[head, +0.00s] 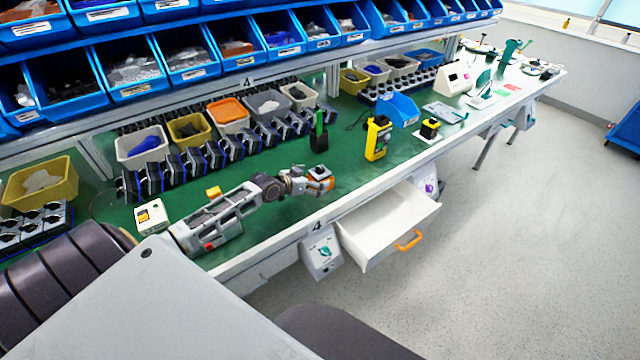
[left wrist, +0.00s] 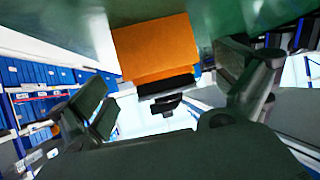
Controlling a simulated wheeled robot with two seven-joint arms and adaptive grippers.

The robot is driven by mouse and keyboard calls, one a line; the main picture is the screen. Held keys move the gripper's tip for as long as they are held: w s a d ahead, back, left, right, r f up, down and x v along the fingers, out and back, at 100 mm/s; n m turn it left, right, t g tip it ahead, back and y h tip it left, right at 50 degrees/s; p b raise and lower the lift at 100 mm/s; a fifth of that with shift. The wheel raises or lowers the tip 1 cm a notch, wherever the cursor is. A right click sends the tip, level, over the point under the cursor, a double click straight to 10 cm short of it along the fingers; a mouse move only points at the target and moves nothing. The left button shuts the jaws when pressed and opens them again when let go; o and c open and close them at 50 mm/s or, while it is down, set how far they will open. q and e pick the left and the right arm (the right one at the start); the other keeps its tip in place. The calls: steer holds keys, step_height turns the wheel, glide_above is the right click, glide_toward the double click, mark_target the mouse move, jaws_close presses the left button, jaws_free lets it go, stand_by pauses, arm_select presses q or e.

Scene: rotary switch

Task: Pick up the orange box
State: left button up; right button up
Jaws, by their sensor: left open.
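The orange box (left wrist: 155,48) shows in the left wrist view against the green table top, with a black band along its lower side. My left gripper (left wrist: 168,84) is open, with one finger on each side of the box in the picture. I cannot tell whether either finger touches it. In the head view, my left gripper (head: 311,182) is low over the green table near the front edge. The orange box (head: 321,172) shows there only as a small orange patch at the fingers, partly hidden by them. My right gripper is not in view.
An open white drawer (head: 385,222) with an orange handle juts out below the table edge. A yellow device (head: 377,138) and a black-green holder (head: 319,132) stand behind the gripper. Rows of bins and an orange-filled bin (head: 228,112) line the back. The green table (head: 345,165) is clear nearby.

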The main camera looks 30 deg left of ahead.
arm_select(q)
steer(key=shift+x, duration=2.1)
steer(key=shift+d+r, duration=0.1)
steer(key=c, duration=1.2)
